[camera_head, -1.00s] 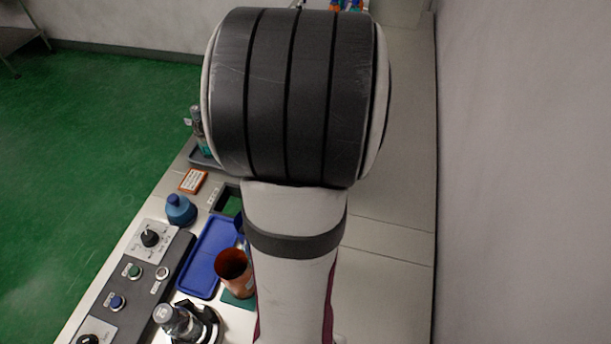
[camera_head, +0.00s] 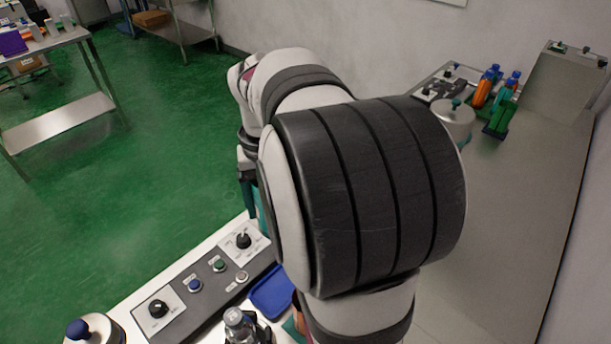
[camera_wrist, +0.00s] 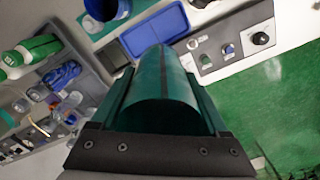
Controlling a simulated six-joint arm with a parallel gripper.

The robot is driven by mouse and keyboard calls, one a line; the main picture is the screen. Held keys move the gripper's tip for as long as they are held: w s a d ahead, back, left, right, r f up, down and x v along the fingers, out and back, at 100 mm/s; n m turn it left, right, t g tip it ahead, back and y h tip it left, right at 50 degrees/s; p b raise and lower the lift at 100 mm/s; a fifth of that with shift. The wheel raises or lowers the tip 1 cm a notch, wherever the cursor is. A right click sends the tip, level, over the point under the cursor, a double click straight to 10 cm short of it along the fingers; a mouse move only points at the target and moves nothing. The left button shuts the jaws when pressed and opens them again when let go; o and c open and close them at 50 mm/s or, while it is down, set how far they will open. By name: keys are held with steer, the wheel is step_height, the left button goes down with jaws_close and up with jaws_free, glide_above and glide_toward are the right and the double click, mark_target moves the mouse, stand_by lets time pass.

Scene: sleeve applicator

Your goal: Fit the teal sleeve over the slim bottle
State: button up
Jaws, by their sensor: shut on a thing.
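The teal sleeve (camera_wrist: 164,85) is a wide open tube held between the two fingers of my gripper (camera_wrist: 163,100) in the wrist view. In the head view my gripper (camera_head: 250,190) shows only partly, at the left of my arm, with a bit of the teal sleeve (camera_head: 264,212) beside it. A clear bottle with a grey cap (camera_head: 236,322) stands upright in a dark holder at the bottom of the head view. It looks like the slim bottle, but its lower part is cut off. The sleeve is up and apart from this bottle.
A control panel with knobs and buttons (camera_head: 204,290) lies along the bench edge, beside a blue tray (camera_head: 270,291). In the wrist view a grey tray (camera_wrist: 92,62) at left holds several bottles. Orange and blue bottles (camera_head: 487,86) stand at the back right.

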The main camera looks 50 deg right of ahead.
steer(key=w+a+r+n, duration=0.2)
steer(key=w+a+n, duration=0.15)
steer(key=a, duration=0.55)
steer(key=m, duration=0.9)
glide_above(232, 316)
step_height(232, 316, down, 2)
steer(key=shift+f, duration=1.05)
steer(key=shift+f, duration=0.1)
steer(key=o, duration=1.2)
steer(key=shift+f, duration=0.1)
steer(key=shift+c, duration=0.2)
